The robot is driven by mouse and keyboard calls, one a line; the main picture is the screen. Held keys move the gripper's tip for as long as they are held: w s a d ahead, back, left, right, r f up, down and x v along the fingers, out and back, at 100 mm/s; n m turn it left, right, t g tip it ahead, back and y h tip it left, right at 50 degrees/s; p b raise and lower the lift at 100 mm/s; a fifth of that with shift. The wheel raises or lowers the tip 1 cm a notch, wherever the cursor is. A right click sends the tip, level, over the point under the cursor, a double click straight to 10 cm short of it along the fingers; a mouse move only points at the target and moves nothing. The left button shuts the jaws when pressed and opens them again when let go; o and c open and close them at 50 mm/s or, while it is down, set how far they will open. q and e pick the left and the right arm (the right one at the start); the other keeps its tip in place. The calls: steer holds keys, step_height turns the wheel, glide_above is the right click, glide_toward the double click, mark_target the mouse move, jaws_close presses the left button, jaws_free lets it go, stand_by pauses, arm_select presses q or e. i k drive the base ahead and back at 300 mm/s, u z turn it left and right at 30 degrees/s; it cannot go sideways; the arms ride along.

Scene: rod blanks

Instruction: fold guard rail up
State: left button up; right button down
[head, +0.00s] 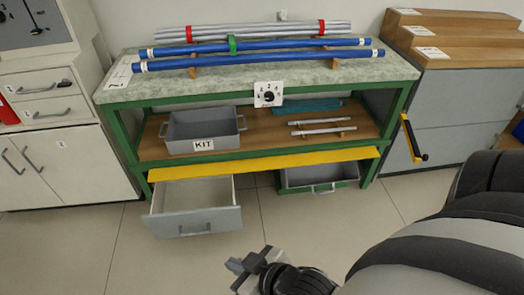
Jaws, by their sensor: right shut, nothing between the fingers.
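The guard rail is most likely the long yellow flap (265,163) along the front edge of the bench's lower shelf (262,140). It looks folded down, sloping out toward me above an open drawer. My right gripper (238,267) is at the bottom middle, in front of the bench and apart from the rail. It is shut and empty. My left gripper is not in view.
A grey drawer (195,222) stands pulled out at the left below the rail; a grey bin (320,178) sits right of it. A KIT tray (203,130) and silver rods (322,131) lie on the shelf. Blue rods (260,60) lie on top. The floor ahead is clear.

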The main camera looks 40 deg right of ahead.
mark_target(269, 164)
steer(key=z, duration=0.45)
steer(key=i, duration=0.9)
steer(key=z, duration=0.1)
